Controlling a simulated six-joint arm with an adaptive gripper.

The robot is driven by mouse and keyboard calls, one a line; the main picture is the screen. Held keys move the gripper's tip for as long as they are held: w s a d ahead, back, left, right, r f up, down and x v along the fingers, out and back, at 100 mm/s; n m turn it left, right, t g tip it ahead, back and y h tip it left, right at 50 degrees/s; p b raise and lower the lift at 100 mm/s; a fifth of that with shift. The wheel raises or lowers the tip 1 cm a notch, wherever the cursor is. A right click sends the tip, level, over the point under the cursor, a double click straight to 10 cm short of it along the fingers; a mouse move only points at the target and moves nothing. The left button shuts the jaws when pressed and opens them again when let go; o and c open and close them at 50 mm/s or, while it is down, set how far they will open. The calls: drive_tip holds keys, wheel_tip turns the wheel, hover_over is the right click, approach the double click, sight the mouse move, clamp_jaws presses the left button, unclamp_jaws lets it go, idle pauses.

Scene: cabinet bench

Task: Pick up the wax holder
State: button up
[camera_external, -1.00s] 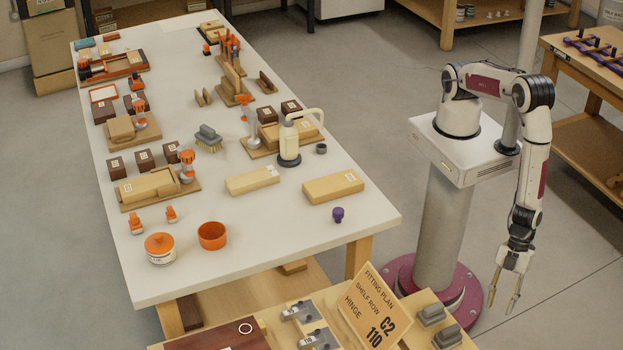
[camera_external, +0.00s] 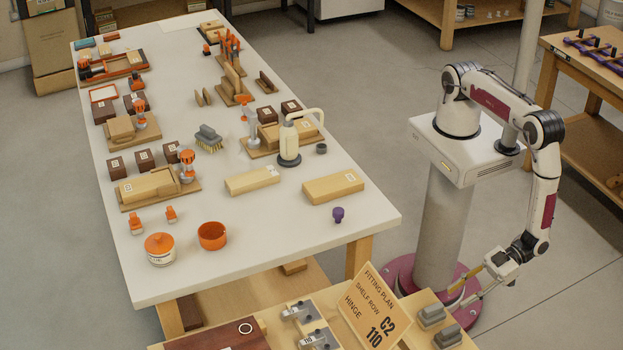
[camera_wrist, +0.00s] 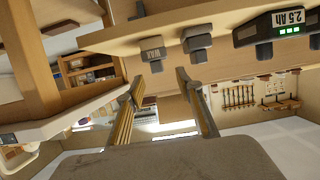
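In the wrist view, a small grey block marked WAX (camera_wrist: 152,48) sits by the edge of a wooden board, ahead of my gripper and a little left of centre. I take it for the wax holder. My gripper (camera_wrist: 160,82) is open and empty, its two fingers apart, with a gap between them and the block. In the external view, my gripper (camera_external: 452,298) is low at the right, pointing left towards the wooden bench. Two grey blocks sit there: a far one (camera_external: 432,315) and a near one (camera_external: 447,338). I cannot read their labels from here.
In the wrist view, another grey block (camera_wrist: 196,40) and a black 2.5 Ah battery (camera_wrist: 272,28) sit right of the WAX block. In the external view, a wooden sign (camera_external: 375,310) stands left of the grey blocks. The white table (camera_external: 300,230) holds many items.

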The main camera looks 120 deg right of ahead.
sight(441, 304)
drive_tip(key=shift+w+r, duration=0.15)
drive_tip(key=shift+r, duration=0.3)
drive_tip(key=shift+w+d, duration=0.1)
drive_tip(key=shift+x, duration=1.2)
drive_tip(key=shift+x, duration=2.65)
drive_tip(key=shift+d, duration=0.15)
clamp_jaws()
